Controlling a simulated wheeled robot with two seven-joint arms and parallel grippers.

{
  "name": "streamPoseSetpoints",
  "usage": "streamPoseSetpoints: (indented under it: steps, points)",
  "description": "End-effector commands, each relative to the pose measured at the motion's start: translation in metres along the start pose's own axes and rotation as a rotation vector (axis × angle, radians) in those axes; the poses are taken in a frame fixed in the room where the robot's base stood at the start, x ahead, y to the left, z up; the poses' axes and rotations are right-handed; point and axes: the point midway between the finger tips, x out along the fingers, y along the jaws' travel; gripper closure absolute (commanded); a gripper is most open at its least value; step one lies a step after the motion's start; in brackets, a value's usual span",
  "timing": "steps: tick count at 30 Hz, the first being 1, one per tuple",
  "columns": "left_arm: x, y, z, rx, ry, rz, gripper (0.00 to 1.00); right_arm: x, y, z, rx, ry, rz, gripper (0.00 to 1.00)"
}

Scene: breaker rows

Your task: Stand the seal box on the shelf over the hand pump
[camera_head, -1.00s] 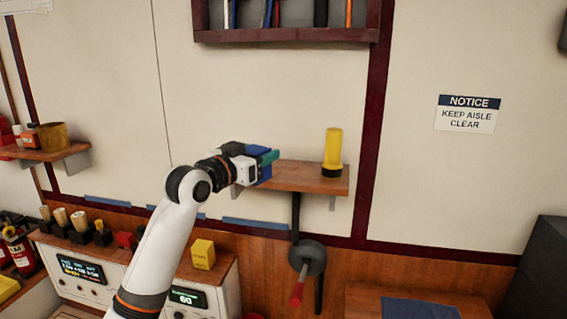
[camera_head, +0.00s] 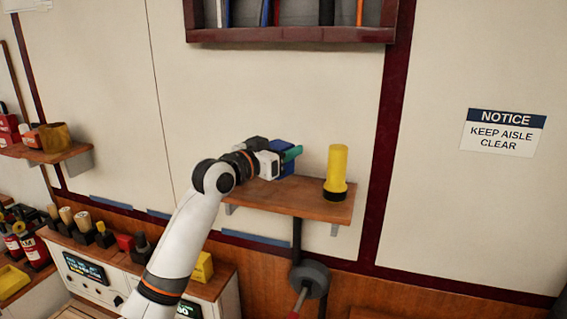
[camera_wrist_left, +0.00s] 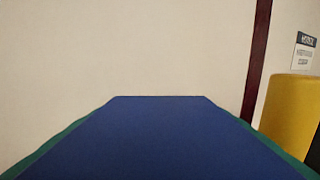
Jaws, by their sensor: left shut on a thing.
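The hand pump (camera_head: 311,279), a grey round body with a red handle, is on the wall below the shelf. My right gripper is not in view.
A yellow flashlight-like object (camera_head: 338,170) with a black base stands at the shelf's right end; its yellow body also shows at right in the left wrist view (camera_wrist_left: 285,105). A wall rack (camera_head: 290,36) hangs above. Another shelf (camera_head: 60,153) is at far left.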

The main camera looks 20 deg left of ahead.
Motion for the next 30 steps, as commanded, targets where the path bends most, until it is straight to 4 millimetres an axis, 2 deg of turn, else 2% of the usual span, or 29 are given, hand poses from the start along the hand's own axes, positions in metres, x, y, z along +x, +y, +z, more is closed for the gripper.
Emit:
streamPoseSetpoints:
  steps: [3,7,11,18,19,22,23,30]
  points:
    - [0.000,0.000,-0.019,-0.003,0.005,0.000,0.74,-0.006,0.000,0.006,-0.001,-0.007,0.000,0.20]
    - [0.000,0.000,-0.034,-0.002,0.003,0.000,0.74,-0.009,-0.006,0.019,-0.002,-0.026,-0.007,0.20]
    - [0.000,0.000,-0.037,-0.001,-0.001,0.000,0.74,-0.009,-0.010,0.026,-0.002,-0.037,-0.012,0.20]
    - [0.000,0.000,-0.040,0.000,0.000,0.000,0.74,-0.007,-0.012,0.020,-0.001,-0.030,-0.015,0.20]
    - [0.000,0.000,-0.040,0.000,0.001,0.000,0.49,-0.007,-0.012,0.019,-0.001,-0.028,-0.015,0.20]
    - [0.000,0.000,-0.040,-0.001,0.001,0.000,0.32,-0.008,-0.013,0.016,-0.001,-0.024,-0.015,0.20]
    - [0.000,0.000,-0.040,-0.001,0.001,0.000,0.28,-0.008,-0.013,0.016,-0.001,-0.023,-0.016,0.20]
    - [0.000,0.000,-0.039,0.000,0.001,0.000,0.28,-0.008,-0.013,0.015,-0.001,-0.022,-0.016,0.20]
